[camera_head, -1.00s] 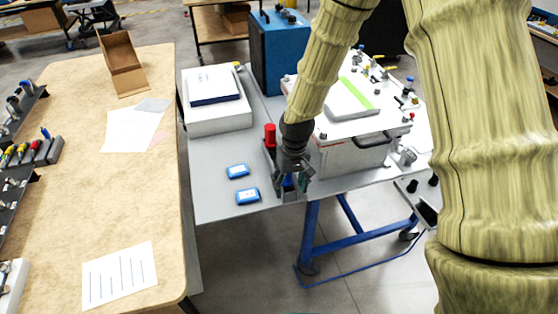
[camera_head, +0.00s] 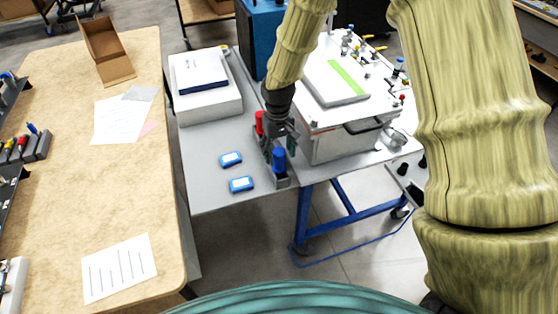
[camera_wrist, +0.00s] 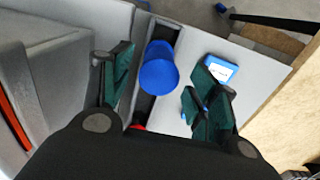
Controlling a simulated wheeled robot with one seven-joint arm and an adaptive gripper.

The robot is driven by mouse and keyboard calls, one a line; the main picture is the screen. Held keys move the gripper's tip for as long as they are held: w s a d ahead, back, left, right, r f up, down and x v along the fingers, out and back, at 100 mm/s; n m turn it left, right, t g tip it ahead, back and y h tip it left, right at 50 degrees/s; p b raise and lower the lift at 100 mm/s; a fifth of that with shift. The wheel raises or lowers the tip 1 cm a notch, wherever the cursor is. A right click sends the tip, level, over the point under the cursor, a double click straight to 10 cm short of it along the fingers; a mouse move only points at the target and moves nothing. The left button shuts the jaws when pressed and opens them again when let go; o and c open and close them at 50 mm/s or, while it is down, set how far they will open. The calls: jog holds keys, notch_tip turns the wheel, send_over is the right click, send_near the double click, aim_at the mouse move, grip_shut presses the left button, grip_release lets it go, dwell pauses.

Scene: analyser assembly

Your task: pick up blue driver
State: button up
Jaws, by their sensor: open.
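The blue driver (camera_head: 278,160) stands upright in a dark grey holder (camera_head: 283,183) near the front edge of the grey table. In the wrist view its round blue handle (camera_wrist: 159,72) shows between my two fingers, with visible space on both sides. My gripper (camera_head: 281,143) is just behind and above the driver in the head view. It also shows in the wrist view (camera_wrist: 163,84), open and empty. The driver's lower part is hidden in the holder. A red handle (camera_head: 259,123) stands behind it in the same holder, mostly hidden by my gripper in the wrist view.
Two small blue-and-white boxes (camera_head: 231,159) (camera_head: 241,184) lie left of the holder. A large white instrument (camera_head: 340,145) stands close on its right. A white box (camera_head: 207,105) sits at the back left.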

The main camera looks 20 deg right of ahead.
aim_at(279, 161)
jog(key=shift+s+f+p, duration=0.1)
jog(key=shift+f+p, duration=0.65)
jog(key=shift+f, duration=0.2)
jog(key=shift+f+p, duration=0.6)
jog(key=shift+f, duration=1.1)
grip_shut()
jog(key=shift+r, duration=0.1)
